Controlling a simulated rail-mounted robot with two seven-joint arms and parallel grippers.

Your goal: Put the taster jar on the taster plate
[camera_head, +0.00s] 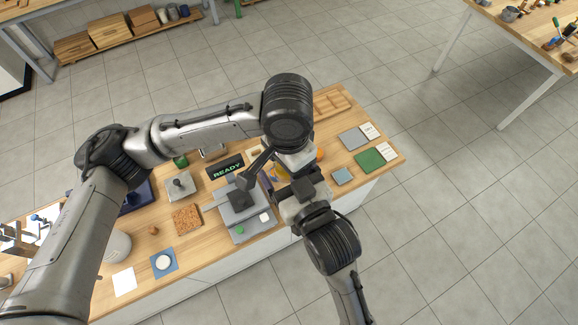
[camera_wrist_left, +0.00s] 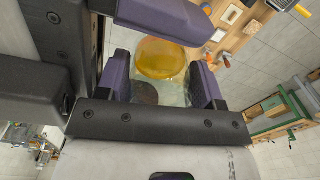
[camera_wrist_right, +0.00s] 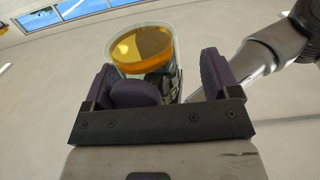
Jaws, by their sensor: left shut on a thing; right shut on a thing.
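A clear jar of amber honey (camera_wrist_left: 165,58) sits between the purple fingers of my left gripper (camera_wrist_left: 160,78) in the left wrist view. It also shows between the fingers of my right gripper (camera_wrist_right: 160,85) in the right wrist view (camera_wrist_right: 143,48). Both grippers appear shut on this same jar, facing each other above the table's right part. In the head view the arms mostly hide the jar. A white round disc (camera_head: 163,262) lies on a blue square mat (camera_head: 152,270) at the front left; I cannot tell whether it is the taster plate.
A grey device (camera_head: 240,214) stands by the front edge, beside a READY display (camera_head: 227,170). A brown textured block (camera_head: 187,221), a white card (camera_head: 124,282) and a green mat (camera_head: 370,160) lie on the wooden table. My left arm crosses above the table.

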